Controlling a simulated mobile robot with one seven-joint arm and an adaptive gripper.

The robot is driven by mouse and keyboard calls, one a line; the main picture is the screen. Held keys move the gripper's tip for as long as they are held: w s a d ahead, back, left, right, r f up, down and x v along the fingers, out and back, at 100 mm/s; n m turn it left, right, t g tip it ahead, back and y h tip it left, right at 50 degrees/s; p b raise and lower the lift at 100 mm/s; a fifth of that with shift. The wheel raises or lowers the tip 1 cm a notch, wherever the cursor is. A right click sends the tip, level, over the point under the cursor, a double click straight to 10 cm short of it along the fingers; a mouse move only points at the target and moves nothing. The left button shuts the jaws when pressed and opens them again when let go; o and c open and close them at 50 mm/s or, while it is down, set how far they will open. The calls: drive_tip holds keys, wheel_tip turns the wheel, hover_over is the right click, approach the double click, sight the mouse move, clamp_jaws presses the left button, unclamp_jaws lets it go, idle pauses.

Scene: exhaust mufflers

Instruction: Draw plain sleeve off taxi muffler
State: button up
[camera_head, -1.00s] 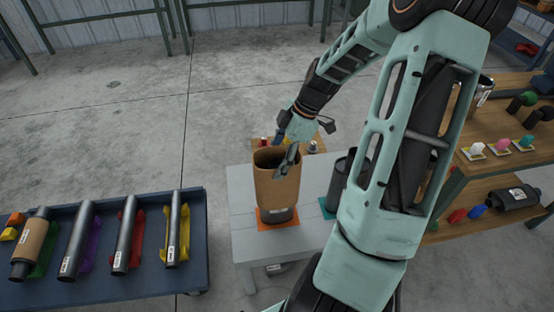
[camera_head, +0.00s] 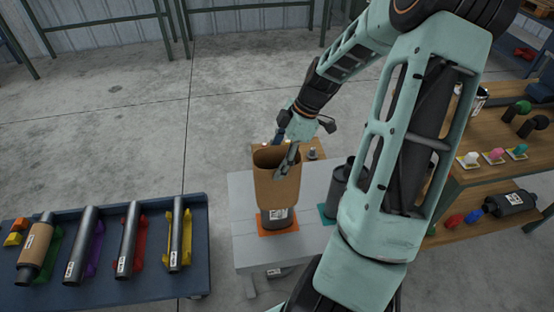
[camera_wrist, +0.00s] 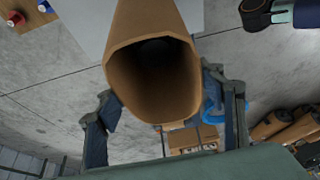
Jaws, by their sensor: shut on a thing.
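The muffler's lower end and a white label show below the sleeve; the print is too small to read. The muffler stands on an orange pad (camera_head: 287,229). My gripper (camera_head: 286,157) is at the sleeve's top rim, shut on it. In the wrist view, the fingers of my gripper (camera_wrist: 168,98) lie on either side of the sleeve (camera_wrist: 122,72), whose open end faces the camera. Its inside is dark.
Another dark canister (camera_head: 338,180) stands on a teal pad to the right, partly behind my arm. A blue bench (camera_head: 152,284) at left holds several lying mufflers, one sleeved in brown. Wooden shelves (camera_head: 456,184) with small parts stand at right.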

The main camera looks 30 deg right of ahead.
wheel_tip(320, 180, up, 14)
drive_tip(key=p, duration=1.1)
drive_tip(key=shift+r, duration=0.2)
idle(1.8)
drive_tip(key=shift+p, duration=0.3)
